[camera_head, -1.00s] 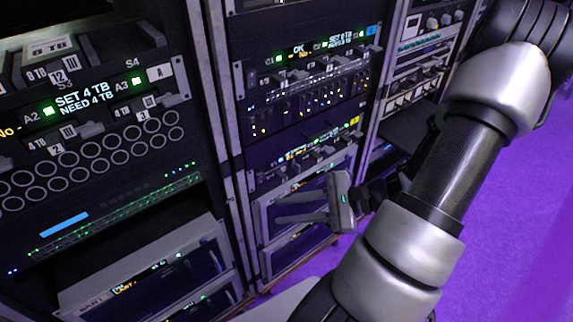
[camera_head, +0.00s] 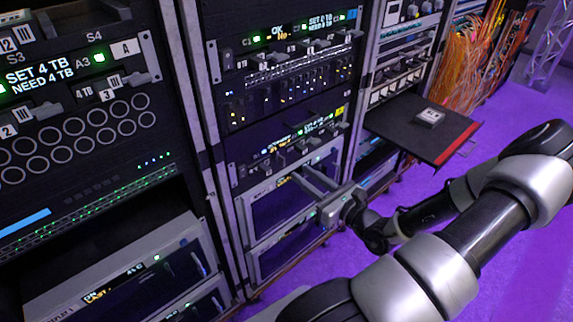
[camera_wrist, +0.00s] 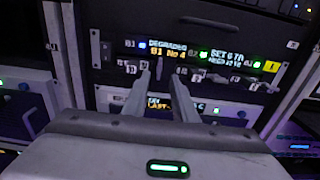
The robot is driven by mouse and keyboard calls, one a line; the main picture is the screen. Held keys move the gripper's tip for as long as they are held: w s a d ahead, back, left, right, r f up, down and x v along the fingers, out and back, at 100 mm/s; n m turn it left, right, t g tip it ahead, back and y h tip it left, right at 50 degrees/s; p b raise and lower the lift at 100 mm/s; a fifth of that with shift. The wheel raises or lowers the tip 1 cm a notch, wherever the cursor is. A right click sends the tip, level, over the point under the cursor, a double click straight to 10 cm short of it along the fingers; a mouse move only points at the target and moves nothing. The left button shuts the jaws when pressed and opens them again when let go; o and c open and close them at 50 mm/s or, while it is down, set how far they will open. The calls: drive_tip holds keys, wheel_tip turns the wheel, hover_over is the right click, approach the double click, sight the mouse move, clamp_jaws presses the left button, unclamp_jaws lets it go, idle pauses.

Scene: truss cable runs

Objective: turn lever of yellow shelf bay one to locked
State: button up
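The yellow-tagged shelf (camera_head: 295,140) is a dark unit low in the middle rack, with a yellow tag at its right end. In the wrist view, its display (camera_wrist: 168,50) reads "DEGRADED" and "B1 No 4", with a blue light by B1 and a green one by B2. Small grey levers (camera_wrist: 161,71) hang in a row beneath the display; the exact state of bay one's lever is too small to tell. My gripper (camera_head: 303,174) is open and empty, its two fingers pointing at the shelf's lower left part. In the wrist view, the fingertips (camera_wrist: 163,84) appear just below the lever row.
A pull-out tray (camera_head: 405,128) with a red edge and a small device juts from the right rack. Silver-framed units (camera_head: 290,212) sit below the shelf. A large rack with round ports (camera_head: 75,135) stands at left. Orange cables (camera_head: 468,62) hang at the back right. Purple floor is open at right.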

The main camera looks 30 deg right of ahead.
sight(284, 161)
drive_tip(key=w, duration=0.5)
drive_tip(key=w+a+b, duration=0.1)
drive_tip(key=w, duration=0.2)
drive_tip(key=shift+a, duration=0.1)
clamp_jaws()
